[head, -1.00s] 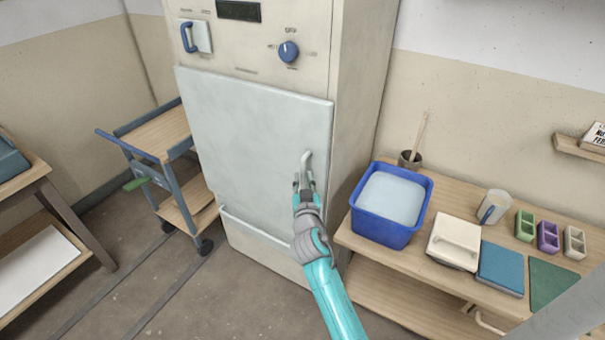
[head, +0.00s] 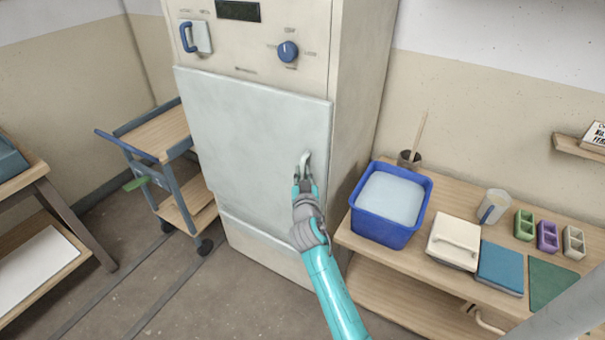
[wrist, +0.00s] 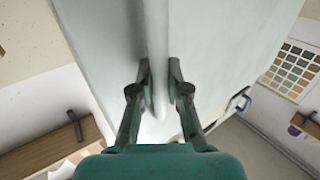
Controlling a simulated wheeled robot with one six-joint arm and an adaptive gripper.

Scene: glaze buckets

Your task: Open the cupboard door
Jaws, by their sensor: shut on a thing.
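The cupboard door (head: 245,140) is a large pale grey panel on the front of a tall cream cabinet (head: 362,80). It looks shut or nearly shut; I cannot tell whether there is a small gap. Its upright metal handle (head: 306,162) is near the right edge. My gripper (head: 303,184) is at the handle's lower part and shut on it. In the wrist view the handle (wrist: 157,45) runs between the two fingers of my gripper (wrist: 160,76), with the pale door (wrist: 215,50) behind. The fingers partly hide the handle.
A wheeled trolley (head: 160,135) stands close to the left of the cabinet. A wooden bench (head: 450,195) at the right holds a blue bucket (head: 385,232), a cream box (head: 453,242) and small containers. The floor (head: 190,300) in front of the door is clear.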

